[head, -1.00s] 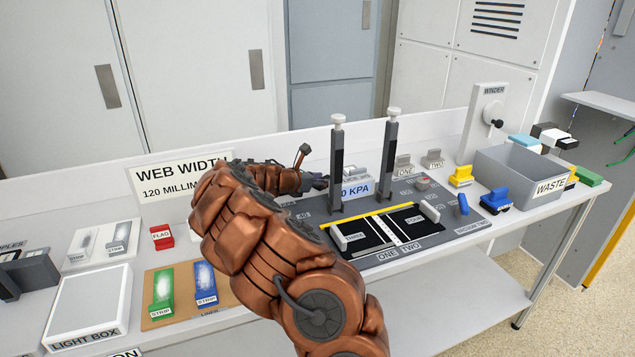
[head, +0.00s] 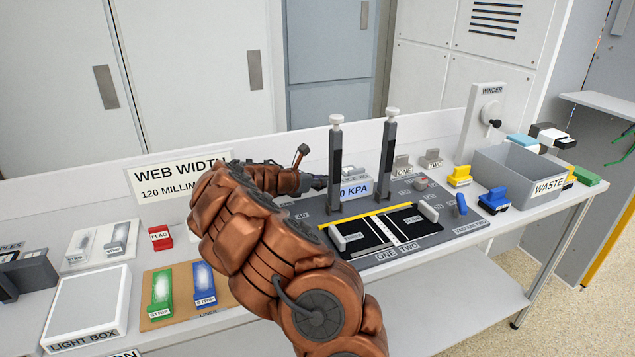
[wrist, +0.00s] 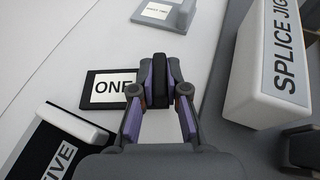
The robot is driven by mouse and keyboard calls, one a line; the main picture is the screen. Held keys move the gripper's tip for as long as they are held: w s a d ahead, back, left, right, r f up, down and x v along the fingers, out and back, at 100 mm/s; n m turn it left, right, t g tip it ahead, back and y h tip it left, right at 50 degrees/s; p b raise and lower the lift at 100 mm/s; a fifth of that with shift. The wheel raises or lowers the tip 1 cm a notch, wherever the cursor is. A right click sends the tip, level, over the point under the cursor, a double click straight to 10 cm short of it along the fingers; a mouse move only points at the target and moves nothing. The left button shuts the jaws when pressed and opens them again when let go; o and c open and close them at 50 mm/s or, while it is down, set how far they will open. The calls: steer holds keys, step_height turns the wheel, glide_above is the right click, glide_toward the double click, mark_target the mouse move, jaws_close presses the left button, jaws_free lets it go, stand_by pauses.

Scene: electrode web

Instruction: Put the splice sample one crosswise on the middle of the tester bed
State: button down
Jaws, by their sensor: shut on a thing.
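Splice sample one (wrist: 116,88) is a flat dark piece with a white ONE label and a dark upright grip. In the wrist view my gripper (wrist: 160,78) is shut on that grip, and the plate extends left of the fingers over a pale surface. I cannot tell whether it touches that surface. In the head view my gripper (head: 316,182) is beyond my copper arm, by the left post. The sample cannot be made out there. I cannot identify the tester bed for certain in either view.
Two upright posts (head: 335,165) (head: 389,160) stand by the grey station (head: 440,238) with black sheets. A SPLICE JIG block (wrist: 250,65) is right of my gripper in the wrist view. A grey waste bin (head: 515,175) stands at right. Strips (head: 203,285) lie front left.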

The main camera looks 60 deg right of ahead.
steer(key=shift+r, duration=0.1)
step_height(320, 180, up, 10)
steer(key=shift+f, duration=0.1)
stand_by(0.3)
